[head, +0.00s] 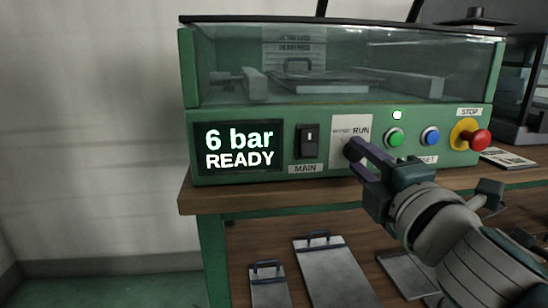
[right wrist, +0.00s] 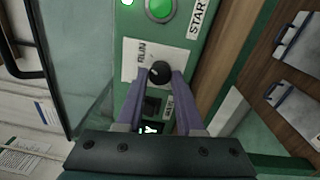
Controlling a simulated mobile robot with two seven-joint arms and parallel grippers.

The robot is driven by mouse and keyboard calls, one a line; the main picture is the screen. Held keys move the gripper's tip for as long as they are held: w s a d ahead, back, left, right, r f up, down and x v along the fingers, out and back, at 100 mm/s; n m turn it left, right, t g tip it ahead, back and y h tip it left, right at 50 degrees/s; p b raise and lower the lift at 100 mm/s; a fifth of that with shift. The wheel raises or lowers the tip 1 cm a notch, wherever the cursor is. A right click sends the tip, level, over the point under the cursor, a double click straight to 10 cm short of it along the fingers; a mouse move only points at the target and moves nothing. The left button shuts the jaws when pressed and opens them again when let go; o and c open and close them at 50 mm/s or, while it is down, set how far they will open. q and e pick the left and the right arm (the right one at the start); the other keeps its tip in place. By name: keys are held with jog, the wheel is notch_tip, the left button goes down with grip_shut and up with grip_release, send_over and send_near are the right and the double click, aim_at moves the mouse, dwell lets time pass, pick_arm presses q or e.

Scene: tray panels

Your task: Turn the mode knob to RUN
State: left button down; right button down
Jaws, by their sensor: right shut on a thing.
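The mode knob (right wrist: 160,73) is a small black knob on a white plate (head: 351,128) marked RUN, on the front of a green machine. In the right wrist view it sits between the tips of two purple fingers; a small pale mark shows on it, but its exact setting is hard to tell. My right gripper (head: 357,152) is shut on the knob (right wrist: 160,80). In the head view the fingers largely hide the knob. My left gripper is not in view.
The display (head: 238,147) reads "6 bar READY". Left of the plate is the MAIN switch (head: 307,141). To its right are a green button (head: 393,137), a blue button (head: 430,136) and a red STOP button (head: 479,140). Metal panels with handles (head: 334,275) lie below.

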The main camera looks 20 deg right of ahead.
jog(key=shift+m, duration=1.5)
jog(key=c, duration=0.5)
grip_release()
jog(key=shift+c, duration=0.2)
jog(key=v, duration=1)
